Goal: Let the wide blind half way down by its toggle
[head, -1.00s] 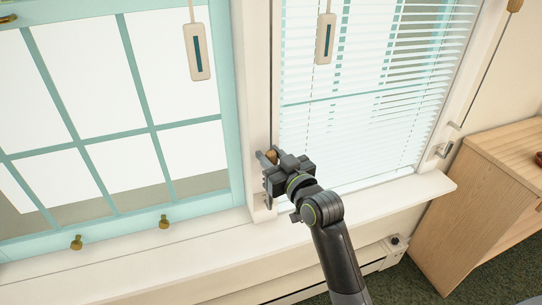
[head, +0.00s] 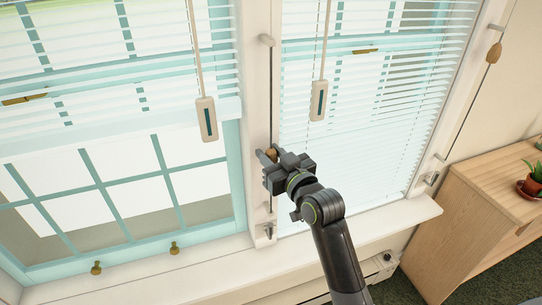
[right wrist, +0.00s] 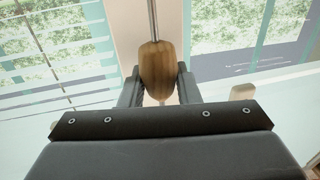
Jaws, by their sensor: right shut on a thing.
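The wide blind (head: 100,78) hangs over the teal left window in the head view. Its pale bottom rail (head: 150,126) crosses the window just below the brass catch, with bare panes below it. My right gripper (head: 270,156) is shut on the wooden toggle (head: 272,153) of the cord on the post between the two windows. In the right wrist view the brown toggle (right wrist: 157,68) stands upright between the fingers, with its cord running up from it. My left gripper is not in view.
A narrower blind (head: 385,110) covers the right window, with its own toggle (head: 494,52) at right. Pale pendants (head: 206,118) and (head: 318,100) hang before the blinds. A cleat (head: 268,231) sits below my gripper. The sill (head: 380,219) and a wooden cabinet (head: 490,200) stand nearby.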

